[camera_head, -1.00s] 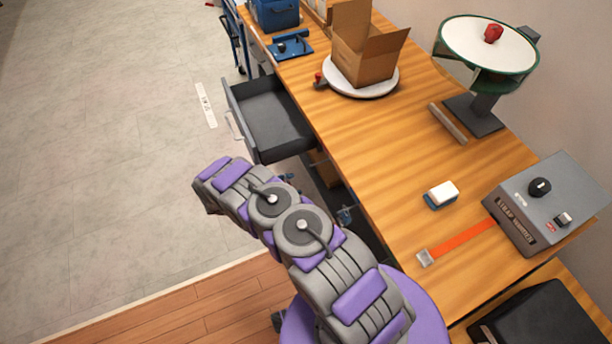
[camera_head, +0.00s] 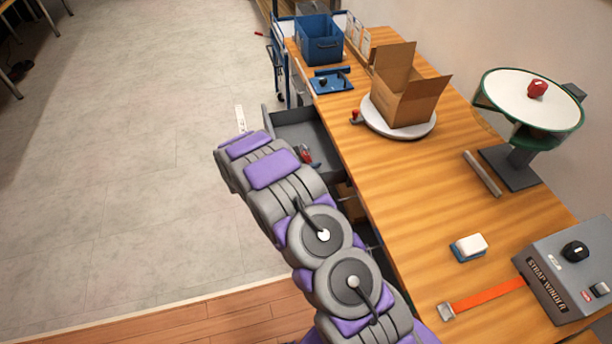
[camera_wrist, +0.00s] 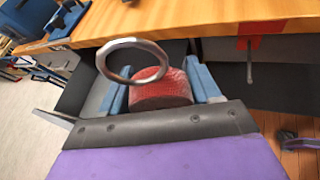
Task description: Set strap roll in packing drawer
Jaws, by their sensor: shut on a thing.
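The strap roll (camera_wrist: 162,92) is a short red textured cylinder in the wrist view. My gripper (camera_wrist: 160,82) is shut on it, with a blue finger on each side. The packing drawer (camera_head: 293,117) is dark grey, pulled out from the bench's left side and open at the top. In the head view, a small bit of red and blue shows at the drawer beside my arm; my arm hides most of the gripper there. The drawer's dark inside (camera_wrist: 78,92) shows left of the fingers in the wrist view. I cannot tell the roll's height relative to the drawer's floor.
A grey ring (camera_wrist: 133,41) overlaps the roll in the wrist view. The wooden bench (camera_head: 400,195) holds a cardboard box (camera_head: 405,98) on a turntable, a blue bin (camera_head: 320,44), a strap winder (camera_head: 570,275) and a white-topped reel stand (camera_head: 527,98).

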